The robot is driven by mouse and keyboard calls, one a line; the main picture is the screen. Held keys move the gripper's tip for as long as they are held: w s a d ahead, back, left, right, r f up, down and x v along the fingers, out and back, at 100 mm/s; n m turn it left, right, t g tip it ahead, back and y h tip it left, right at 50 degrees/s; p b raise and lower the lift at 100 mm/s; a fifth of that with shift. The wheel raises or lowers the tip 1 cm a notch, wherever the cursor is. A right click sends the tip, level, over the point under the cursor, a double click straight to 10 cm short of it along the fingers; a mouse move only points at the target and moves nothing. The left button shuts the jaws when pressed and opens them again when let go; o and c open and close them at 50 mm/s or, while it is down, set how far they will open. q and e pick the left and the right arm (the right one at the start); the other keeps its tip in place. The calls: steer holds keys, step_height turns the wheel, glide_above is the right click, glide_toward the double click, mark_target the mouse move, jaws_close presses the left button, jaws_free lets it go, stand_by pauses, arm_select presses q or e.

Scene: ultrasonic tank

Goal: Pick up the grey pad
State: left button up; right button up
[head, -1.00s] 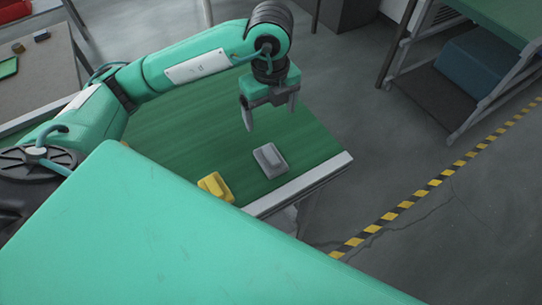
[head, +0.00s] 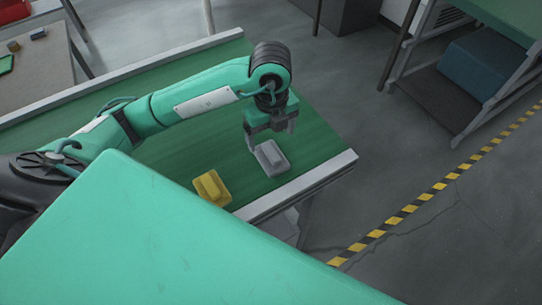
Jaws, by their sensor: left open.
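The grey pad (head: 272,158) lies on the green table top (head: 180,152) near its right end, a flat block with a raised ridge. My left gripper (head: 271,139) is open above the pad, pointing down. One fingertip shows close to the pad's left side and the other is over its far right side. I cannot tell whether either finger touches the pad. My right gripper is not in view.
A yellow pad (head: 212,188) lies to the left of the grey pad, near the front edge. A pale rail (head: 300,185) runs along that edge. A shelf rack with a blue bin (head: 485,65) stands at the upper right, across open floor.

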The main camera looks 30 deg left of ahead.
mark_target(271, 151)
arm_select(q)
step_height(271, 151, down, 3)
steer(key=shift+r, duration=0.2)
steer(key=shift+f+p, duration=0.4)
steer(key=shift+p, duration=0.1)
step_height(271, 151, down, 4)
steer(key=shift+a+r+p, duration=0.1)
steer(key=shift+r+p, duration=0.1)
steer(key=shift+p, duration=0.6)
steer(key=shift+f, duration=0.55)
steer(key=c, duration=1.1)
steer(key=shift+w, duration=0.1)
